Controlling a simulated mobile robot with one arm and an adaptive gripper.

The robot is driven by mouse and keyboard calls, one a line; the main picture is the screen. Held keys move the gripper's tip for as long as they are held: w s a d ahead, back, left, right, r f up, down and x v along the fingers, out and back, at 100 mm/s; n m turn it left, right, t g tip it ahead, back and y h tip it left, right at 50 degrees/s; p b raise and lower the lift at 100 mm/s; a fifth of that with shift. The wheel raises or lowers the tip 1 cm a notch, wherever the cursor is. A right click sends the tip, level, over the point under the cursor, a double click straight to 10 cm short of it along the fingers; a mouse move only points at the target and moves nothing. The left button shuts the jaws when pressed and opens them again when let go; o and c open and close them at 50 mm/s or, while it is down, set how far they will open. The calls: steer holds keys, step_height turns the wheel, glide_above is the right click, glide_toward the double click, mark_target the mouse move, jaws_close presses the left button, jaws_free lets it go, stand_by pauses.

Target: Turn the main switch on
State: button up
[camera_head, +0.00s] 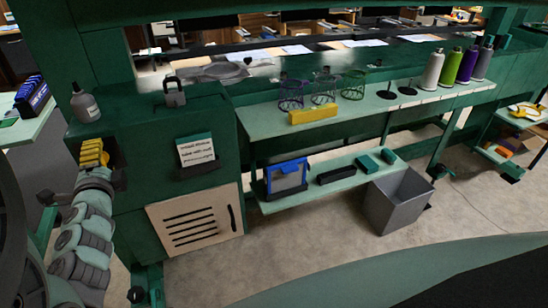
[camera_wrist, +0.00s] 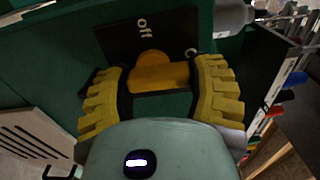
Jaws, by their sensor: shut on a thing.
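The main switch is a yellow-orange knob (camera_wrist: 160,76) on a dark plate (camera_wrist: 118,42), seen in the wrist view. White "Off" lettering is above the knob. A second label at the right starts with "O", and the right finger hides the rest. The knob's rounded part (camera_wrist: 150,58) faces up towards "Off". My gripper (camera_wrist: 162,82) has a ribbed yellow finger on each side of the knob and is shut on it. In the head view my gripper (camera_head: 93,153) is at the left side of the green cabinet (camera_head: 150,130), and the knob is hidden there.
A grey bin (camera_head: 397,200) stands on the floor at the right.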

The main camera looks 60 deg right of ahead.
steer(key=o, duration=1.2)
steer(key=shift+w, duration=0.1)
steer(key=v, duration=0.8)
steer(key=shift+r, duration=0.1)
